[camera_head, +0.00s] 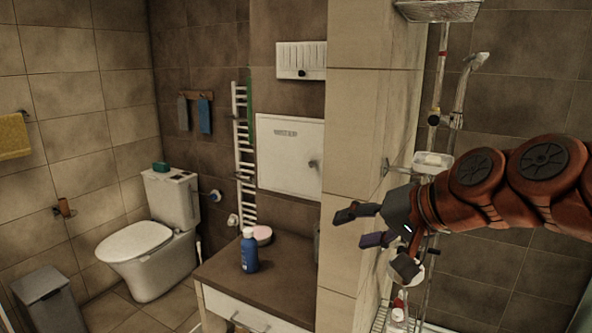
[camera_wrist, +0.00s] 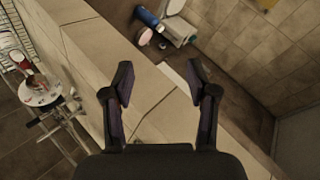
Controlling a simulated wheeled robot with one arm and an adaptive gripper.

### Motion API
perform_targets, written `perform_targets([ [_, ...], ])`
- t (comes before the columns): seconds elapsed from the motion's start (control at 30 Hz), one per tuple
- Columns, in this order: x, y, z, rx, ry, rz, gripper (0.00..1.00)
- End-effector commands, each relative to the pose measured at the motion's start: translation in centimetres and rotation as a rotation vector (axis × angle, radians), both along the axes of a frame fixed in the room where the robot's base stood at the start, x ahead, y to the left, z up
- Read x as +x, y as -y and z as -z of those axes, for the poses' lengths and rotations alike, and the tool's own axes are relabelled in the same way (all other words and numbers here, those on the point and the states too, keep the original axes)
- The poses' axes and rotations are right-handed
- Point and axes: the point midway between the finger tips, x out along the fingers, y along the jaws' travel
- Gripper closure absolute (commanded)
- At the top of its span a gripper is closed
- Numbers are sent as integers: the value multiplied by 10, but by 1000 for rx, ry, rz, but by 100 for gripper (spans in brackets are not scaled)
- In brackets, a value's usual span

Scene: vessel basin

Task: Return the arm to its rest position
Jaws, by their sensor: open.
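My gripper (camera_head: 374,238) is at the end of my reddish-brown arm, which reaches in from the right side of the head view. The gripper is in front of the tiled wall edge and the shower corner. In the wrist view my gripper (camera_wrist: 158,88) shows two dark fingers spread apart with nothing between them. Behind the fingers is the tiled partition wall (camera_wrist: 85,50). The gripper holds nothing.
A dark countertop (camera_head: 215,266) carries a blue bottle (camera_head: 249,252) and a pinkish round item (camera_head: 263,234). A toilet (camera_head: 150,255) and a bin (camera_head: 45,298) stand at left. A shower shelf (camera_head: 432,162) and bottles (camera_head: 398,308) are near my gripper. The tiled partition (camera_head: 350,130) stands close by.

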Motion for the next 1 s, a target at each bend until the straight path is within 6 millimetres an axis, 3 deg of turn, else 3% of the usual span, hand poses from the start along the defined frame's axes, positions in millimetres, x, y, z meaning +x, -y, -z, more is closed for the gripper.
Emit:
perform_targets([
  [0.1,-40,-9,63,-171,-111,-77,42],
  [0.23,-88,-1,127,-348,-251,-147,42],
  [0.4,-155,29,198,-553,-454,-213,42],
  [0.5,-192,49,226,-643,-564,-236,42],
  [0.7,-239,77,252,-738,-709,-256,42],
  [1.0,-246,80,255,-754,-736,-259,42],
])
